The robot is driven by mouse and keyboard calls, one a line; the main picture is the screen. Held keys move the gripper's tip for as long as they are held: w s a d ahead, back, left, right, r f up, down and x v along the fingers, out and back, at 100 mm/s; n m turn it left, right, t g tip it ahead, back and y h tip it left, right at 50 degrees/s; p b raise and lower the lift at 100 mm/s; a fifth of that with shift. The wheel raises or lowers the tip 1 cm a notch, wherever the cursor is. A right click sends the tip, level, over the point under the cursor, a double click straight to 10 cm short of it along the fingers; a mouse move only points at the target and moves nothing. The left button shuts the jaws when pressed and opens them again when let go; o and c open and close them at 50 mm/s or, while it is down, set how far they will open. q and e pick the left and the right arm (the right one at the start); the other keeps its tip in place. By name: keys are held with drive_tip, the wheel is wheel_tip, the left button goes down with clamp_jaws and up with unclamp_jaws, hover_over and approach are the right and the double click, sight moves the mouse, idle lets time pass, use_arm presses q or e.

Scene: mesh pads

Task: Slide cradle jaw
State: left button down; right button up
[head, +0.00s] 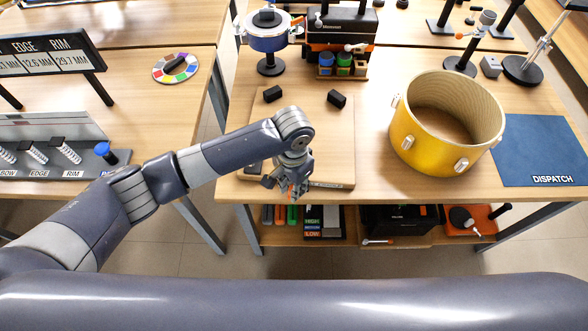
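The cradle appears to be the light wooden board (331,140) on the middle table. Two black blocks, likely its jaws, sit toward its far side: a left block (272,94) and a right block (337,99). A dark piece shows near the board's front left, partly hidden by my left arm. My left gripper (289,188) points down over the board's front edge, nearer to me than both far blocks. Its fingers are small and partly hidden by the wrist, so their opening and any contact are unclear. My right gripper does not show.
A yellow drum shell (425,154) stands right of the board, beside a blue DISPATCH mat (545,150). A blue-rimmed round device (268,42) and a dark machine (340,35) stand behind. A lower shelf (400,238) holds boxes. A spring rack (50,145) stands at left.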

use_arm(q)
drive_tip(key=shift+s, duration=0.35)
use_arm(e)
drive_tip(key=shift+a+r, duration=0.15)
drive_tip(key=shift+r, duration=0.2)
use_arm(q)
drive_tip(key=c, duration=1.4)
unclamp_jaws()
drive_tip(key=shift+o, duration=0.2)
drive_tip(key=shift+r, duration=0.15)
wheel_tip(320, 180, up, 12)
